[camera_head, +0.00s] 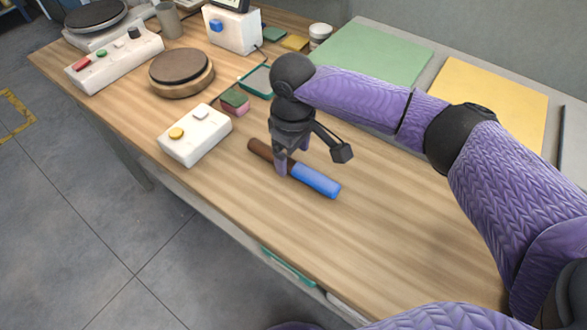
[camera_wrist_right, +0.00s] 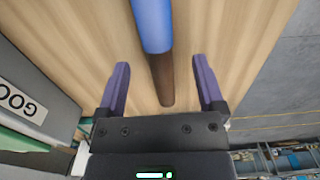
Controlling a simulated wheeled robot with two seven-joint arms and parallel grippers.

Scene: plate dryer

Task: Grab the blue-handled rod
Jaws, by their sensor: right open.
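The rod lies on the wooden table, with a blue handle (camera_head: 316,180) at one end and a dark brown part (camera_head: 262,149) at the other. My right gripper (camera_head: 292,167) is above the rod, near where brown meets blue. In the right wrist view, the blue handle (camera_wrist_right: 152,22) is at the top and the brown part (camera_wrist_right: 161,80) runs down between the two spread fingers of my right gripper (camera_wrist_right: 161,75). Both fingers are apart from the rod, one on each side. In the head view the gripper hides part of the rod. My left gripper is not in view.
A white box with buttons (camera_head: 195,135) stands left of the rod. Small green and pink blocks (camera_head: 234,102) and a round wooden disc (camera_head: 181,73) are behind it. Green (camera_head: 372,55) and yellow (camera_head: 490,100) mats lie at the back right. The table front is clear.

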